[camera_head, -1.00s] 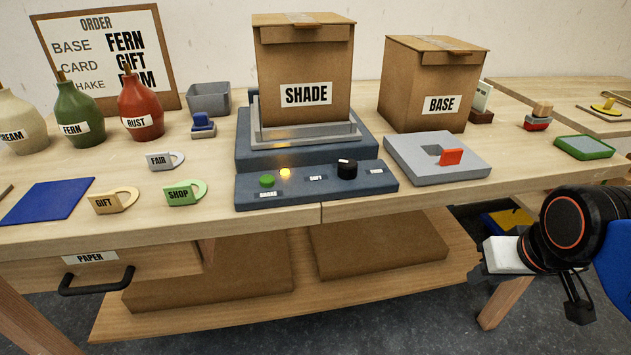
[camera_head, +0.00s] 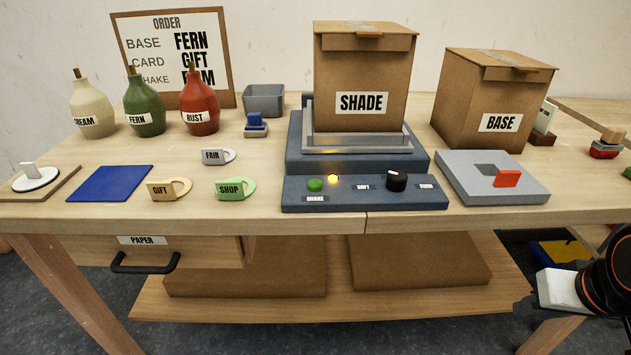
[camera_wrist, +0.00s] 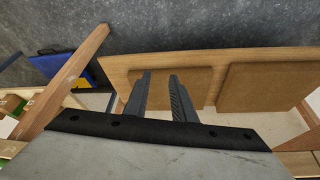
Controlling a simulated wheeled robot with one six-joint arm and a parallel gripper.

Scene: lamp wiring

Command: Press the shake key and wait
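The green shake key (camera_head: 315,185) is on the front panel of the blue-grey shaker (camera_head: 300,160), above a small "SHAKE" label. A lit amber lamp (camera_head: 333,178) is beside it. A black knob (camera_head: 396,180) sits between the labels at the panel's right. The cardboard SHADE box (camera_head: 361,90) stands upright and closed on the shaker's tray. My gripper (camera_wrist: 159,80) points down past the bench over the lower shelf, its two dark fingers apart with nothing between them. In the head view my arm is at the lower right, well away from the key.
The order board (camera_head: 180,60) reads FERN, GIFT and a partly hidden word. Three bottles (camera_head: 145,112) stand before it. A closed BASE box (camera_head: 495,95) and a grey block with a red tab (camera_head: 470,185) are right of the shaker. The bench edge before the panel is clear.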

